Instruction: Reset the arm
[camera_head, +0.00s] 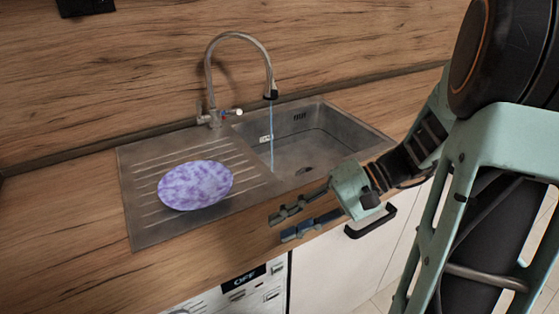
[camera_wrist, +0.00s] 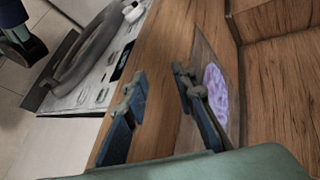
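My gripper (camera_head: 292,222) is open and empty in front of the counter's front edge, right of and nearer than the plate. In the wrist view its two fingers (camera_wrist: 160,88) stand apart with nothing between them. A purple and white mottled plate (camera_head: 195,185) lies on the ribbed drainboard (camera_head: 140,163), left of the sink basin. It also shows in the wrist view (camera_wrist: 215,92), beyond the right finger. My arm comes in from the right side of the head view.
A steel sink (camera_head: 345,130) is set in the wood counter (camera_head: 60,220). The faucet (camera_head: 210,80) arches over the basin with water running. Below are a white appliance with an OFF display (camera_head: 243,279) and a cabinet with a black handle (camera_head: 371,224). The counter's left part is clear.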

